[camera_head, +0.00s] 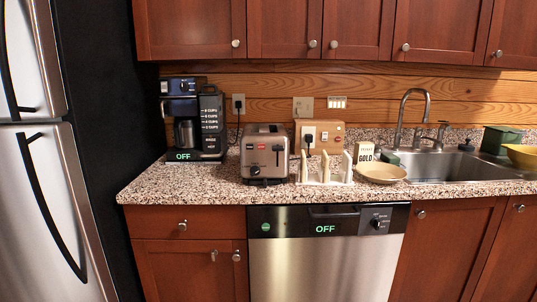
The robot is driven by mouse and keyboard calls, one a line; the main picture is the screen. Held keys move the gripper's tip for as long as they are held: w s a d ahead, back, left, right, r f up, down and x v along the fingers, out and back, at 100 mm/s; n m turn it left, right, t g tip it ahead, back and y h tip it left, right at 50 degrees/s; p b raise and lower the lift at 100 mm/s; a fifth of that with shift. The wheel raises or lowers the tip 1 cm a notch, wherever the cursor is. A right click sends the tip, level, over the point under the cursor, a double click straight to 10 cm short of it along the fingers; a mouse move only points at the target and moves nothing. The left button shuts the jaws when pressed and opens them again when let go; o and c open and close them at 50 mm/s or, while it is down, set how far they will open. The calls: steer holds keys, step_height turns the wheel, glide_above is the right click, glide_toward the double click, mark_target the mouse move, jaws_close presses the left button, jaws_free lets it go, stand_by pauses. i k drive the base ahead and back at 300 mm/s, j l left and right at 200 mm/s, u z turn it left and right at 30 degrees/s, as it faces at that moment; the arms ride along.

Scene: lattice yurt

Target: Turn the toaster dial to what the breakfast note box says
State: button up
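The toaster (264,154) is a silver-grey box on the granite counter, left of centre. A small dark round dial (254,171) shows low on its front; its setting is too small to read. A dark lever slot is on the front's right side. A small cream note box (366,154) stands to the right, by the plate. Its large word reads "GOLD"; the smaller line above is not legible. My gripper is not in view.
A white toast rack (325,181) stands right of the toaster, before a wooden socket box (328,136). A plate (381,173), sink (455,166) and yellow bowl (523,156) are farther right. A coffee maker (184,112) stands left. Counter left of the toaster's front is clear.

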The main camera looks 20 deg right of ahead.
mark_target(254, 170)
steer(key=i+j, duration=1.2)
steer(key=i+j+u, duration=0.05)
steer(key=i, duration=0.05)
